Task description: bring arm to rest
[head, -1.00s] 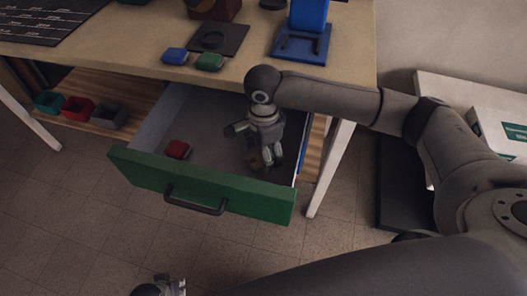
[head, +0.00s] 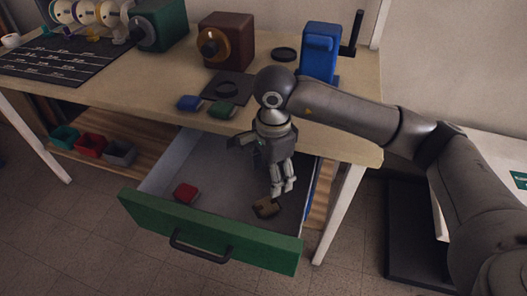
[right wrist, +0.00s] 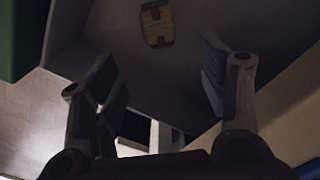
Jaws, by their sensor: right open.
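My right gripper (head: 262,166) points down over the open drawer (head: 208,235) with the green front. It is open and empty. In the right wrist view its two fingers (right wrist: 162,85) stand wide apart, with nothing between them. A small brown velvet-like box (head: 266,207) lies on the drawer floor just in front of the gripper, apart from it; it also shows beyond the fingers in the right wrist view (right wrist: 157,23). A small red box (head: 186,192) lies at the drawer's left front. My left gripper is not in view.
On the table (head: 300,101) stand a blue device (head: 320,52), a brown one (head: 226,42) and a green one (head: 160,25). Small blue (head: 189,103) and green (head: 222,109) boxes lie near the front edge. Several bins, one red (head: 89,145), sit on the shelf below.

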